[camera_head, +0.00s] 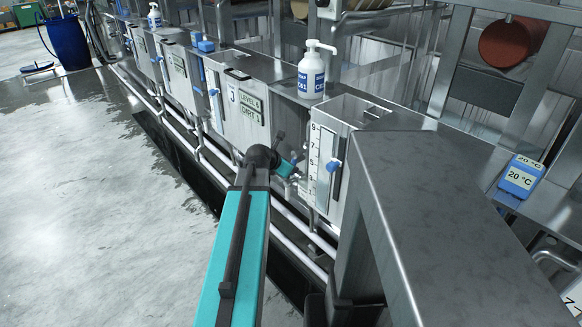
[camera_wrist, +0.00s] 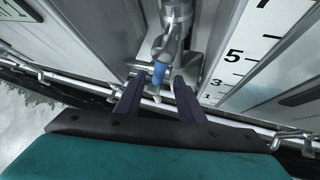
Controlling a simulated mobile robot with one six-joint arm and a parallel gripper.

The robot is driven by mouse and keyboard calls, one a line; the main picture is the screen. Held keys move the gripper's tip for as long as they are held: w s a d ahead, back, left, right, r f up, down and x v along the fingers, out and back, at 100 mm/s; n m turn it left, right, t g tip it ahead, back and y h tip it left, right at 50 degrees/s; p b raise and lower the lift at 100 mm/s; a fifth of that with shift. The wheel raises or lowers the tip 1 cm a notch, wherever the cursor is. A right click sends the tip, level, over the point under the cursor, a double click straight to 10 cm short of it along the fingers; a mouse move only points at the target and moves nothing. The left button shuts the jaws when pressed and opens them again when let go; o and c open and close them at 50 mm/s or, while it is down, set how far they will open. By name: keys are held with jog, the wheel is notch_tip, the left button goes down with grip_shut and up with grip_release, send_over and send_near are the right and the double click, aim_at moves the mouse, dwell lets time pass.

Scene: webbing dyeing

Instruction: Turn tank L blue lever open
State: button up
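The blue lever (camera_wrist: 159,73) sits on a metal valve (camera_wrist: 175,30) low on the tank front, seen in the wrist view. My gripper (camera_wrist: 157,88) is open, with one dark finger on each side of the lever's lower end. I cannot tell whether either finger touches it. In the head view my gripper (camera_head: 290,167) is at the front of the metal tanks, left of a numbered level scale (camera_head: 322,165). The same scale (camera_wrist: 237,60) stands right of the valve in the wrist view. The lever cannot be made out in the head view.
Pipes (camera_head: 290,222) run along the tank fronts below my gripper. A white pump bottle (camera_head: 311,72) stands on the tank tops. A blue temperature display (camera_head: 521,177) is at right. The wet floor (camera_head: 90,200) at left is clear.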

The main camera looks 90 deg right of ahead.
jog(key=shift+v, duration=1.8)
jog(key=shift+s+d, duration=0.1)
